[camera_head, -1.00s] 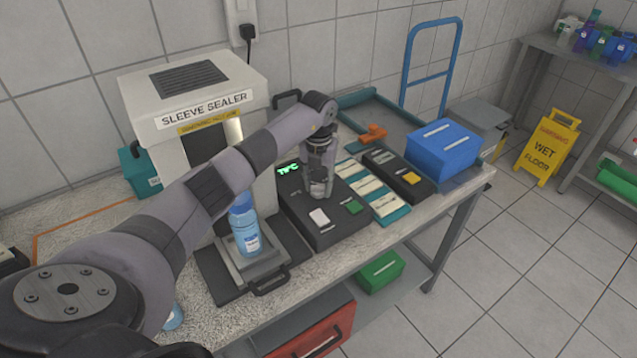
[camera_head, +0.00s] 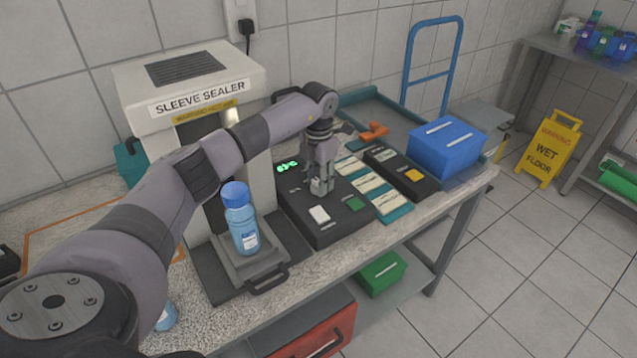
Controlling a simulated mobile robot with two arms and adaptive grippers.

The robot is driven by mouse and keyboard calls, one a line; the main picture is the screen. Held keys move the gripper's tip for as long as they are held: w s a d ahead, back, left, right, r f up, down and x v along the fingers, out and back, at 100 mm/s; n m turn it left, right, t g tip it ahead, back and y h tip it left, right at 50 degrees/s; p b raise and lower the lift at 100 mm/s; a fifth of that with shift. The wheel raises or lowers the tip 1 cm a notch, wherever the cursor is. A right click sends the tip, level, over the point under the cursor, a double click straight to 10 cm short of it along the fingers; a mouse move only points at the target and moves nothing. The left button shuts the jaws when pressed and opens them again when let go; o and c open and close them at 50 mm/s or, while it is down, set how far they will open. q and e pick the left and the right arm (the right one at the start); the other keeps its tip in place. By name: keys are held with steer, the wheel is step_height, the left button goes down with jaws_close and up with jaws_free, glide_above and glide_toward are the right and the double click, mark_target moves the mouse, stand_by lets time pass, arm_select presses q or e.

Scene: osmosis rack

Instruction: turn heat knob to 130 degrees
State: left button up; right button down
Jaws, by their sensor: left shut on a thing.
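The heat knob is on a dark control box (camera_head: 318,229) in front of the sleeve sealer (camera_head: 190,95). My left gripper (camera_head: 320,190) points down over the top of this box and is shut on the knob, which its fingers largely hide. A green display (camera_head: 287,166) glows at the back left of the box; its digits are too small to read surely. A white button (camera_head: 319,215) and a green button (camera_head: 354,204) sit in front of the gripper. My right gripper is not in view.
A blue bottle (camera_head: 241,218) stands on the sealer's plate, left of the box. Teal-and-cream strips (camera_head: 376,190), a second dark box (camera_head: 412,176) and a blue bin (camera_head: 445,150) lie to the right. An orange object (camera_head: 374,131) lies behind.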

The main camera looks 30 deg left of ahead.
arm_select(q)
steer(key=shift+m+b, duration=0.3)
steer(key=shift+m, duration=0.6)
steer(key=o, duration=1.2)
steer(key=shift+c, duration=0.2)
